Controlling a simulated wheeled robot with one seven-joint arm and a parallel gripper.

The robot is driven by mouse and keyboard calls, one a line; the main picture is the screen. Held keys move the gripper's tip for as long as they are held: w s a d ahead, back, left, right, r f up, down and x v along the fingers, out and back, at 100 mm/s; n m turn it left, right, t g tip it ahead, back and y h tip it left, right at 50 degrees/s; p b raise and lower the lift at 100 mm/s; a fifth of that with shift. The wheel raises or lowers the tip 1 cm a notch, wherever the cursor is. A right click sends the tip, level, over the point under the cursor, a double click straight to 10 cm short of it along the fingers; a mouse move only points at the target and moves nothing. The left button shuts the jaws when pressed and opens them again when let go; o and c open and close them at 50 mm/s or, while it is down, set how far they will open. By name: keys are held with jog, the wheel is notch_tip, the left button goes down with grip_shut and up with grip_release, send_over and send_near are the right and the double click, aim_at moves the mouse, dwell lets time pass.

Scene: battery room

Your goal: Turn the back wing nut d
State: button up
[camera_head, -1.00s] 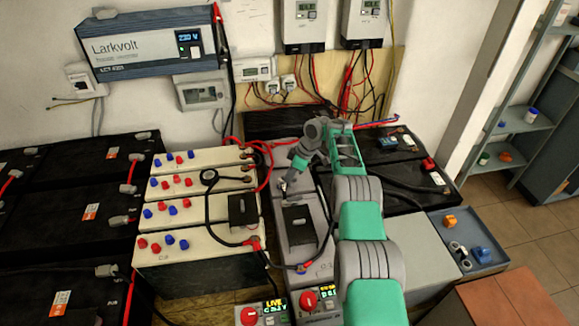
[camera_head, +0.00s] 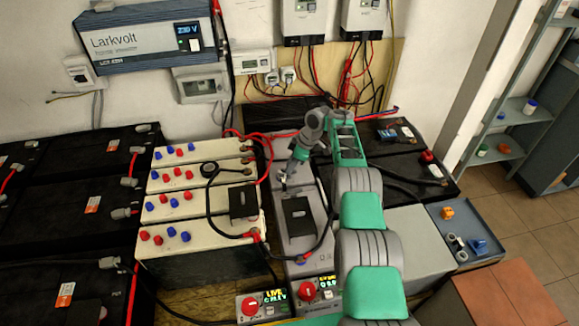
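My gripper (camera_head: 285,188) points down at the top of the grey battery (camera_head: 307,242), behind a black box (camera_head: 298,215) that lies on it. The fingers are small and dark here, and I cannot tell whether they are open or shut. A wing nut d cannot be made out; any nut under the fingertips is hidden or too small to see, and no letter d is legible. My arm comes from the lower right and covers the grey battery's right side.
Cream batteries (camera_head: 200,208) with red and blue caps stand to the left, with a black cable (camera_head: 210,205) across them. Red-knobbed units (camera_head: 265,305) stand in front. Black batteries (camera_head: 408,175) and a blue tray (camera_head: 480,225) lie to the right. Red cables (camera_head: 266,160) loop behind.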

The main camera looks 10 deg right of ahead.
jog(key=v, duration=0.6)
jog(key=shift+d+r, duration=0.2)
jog(key=shift+r, duration=0.05)
jog(key=shift+s, duration=0.1)
